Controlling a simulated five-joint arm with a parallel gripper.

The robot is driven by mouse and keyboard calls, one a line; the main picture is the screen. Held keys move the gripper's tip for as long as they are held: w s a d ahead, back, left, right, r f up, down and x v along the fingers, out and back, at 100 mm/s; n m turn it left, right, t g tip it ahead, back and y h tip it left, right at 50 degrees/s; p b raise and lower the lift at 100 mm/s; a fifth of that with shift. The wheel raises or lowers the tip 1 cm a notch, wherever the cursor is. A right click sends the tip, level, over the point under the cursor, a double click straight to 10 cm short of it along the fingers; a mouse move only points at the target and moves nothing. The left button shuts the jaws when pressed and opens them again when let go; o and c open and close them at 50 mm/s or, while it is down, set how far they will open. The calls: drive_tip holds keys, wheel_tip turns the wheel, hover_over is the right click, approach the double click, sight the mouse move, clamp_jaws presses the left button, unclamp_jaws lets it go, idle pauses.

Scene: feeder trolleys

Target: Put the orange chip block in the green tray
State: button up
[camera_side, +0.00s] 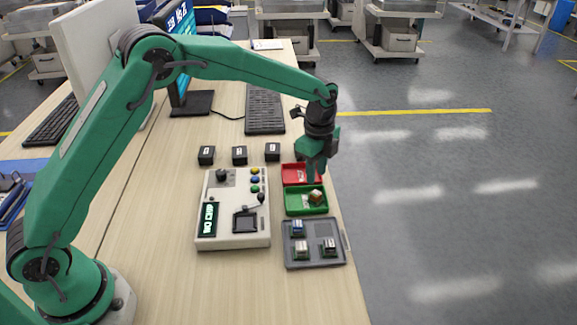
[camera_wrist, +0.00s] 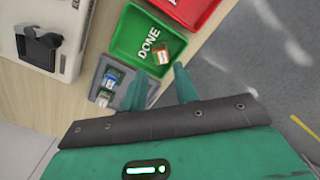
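The orange chip block (camera_side: 316,196) lies in the right part of the green tray (camera_side: 292,208). In the wrist view the orange chip block (camera_wrist: 162,55) is on the floor of the green tray (camera_wrist: 124,42), beside the word DONE. My gripper (camera_side: 313,176) is above the trays, over the edge between the red and green ones. In the wrist view my gripper (camera_wrist: 159,76) has its two fingers apart with nothing between them. The block appears beyond the fingertips, apart from them.
A red tray (camera_side: 291,172) adjoins the green one behind. A grey tray (camera_side: 310,263) in front holds several chip blocks, one a blue block (camera_side: 297,227). A white control box (camera_side: 225,233) stands left. Three black cubes (camera_side: 240,155) sit behind it. The table's right edge is close.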

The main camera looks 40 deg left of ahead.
sight(312, 192)
drive_tip(key=shift+r, duration=2.65)
drive_tip(key=s+a+r+n+t, duration=0.1)
drive_tip(key=s+a+r+n, duration=0.35)
drive_tip(key=s+r, duration=0.3)
drive_tip(key=s+a+r+n+t, duration=0.2)
drive_tip(key=s+a+r+n, duration=0.3)
drive_tip(key=s, duration=0.3)
drive_tip(key=s+a+f+n+t, duration=0.1)
drive_tip(key=s+a+n, duration=0.3)
drive_tip(key=s, duration=1.2)
drive_tip(key=n+t, duration=0.1)
drive_tip(key=n, duration=0.3)
drive_tip(key=shift+t, duration=0.3)
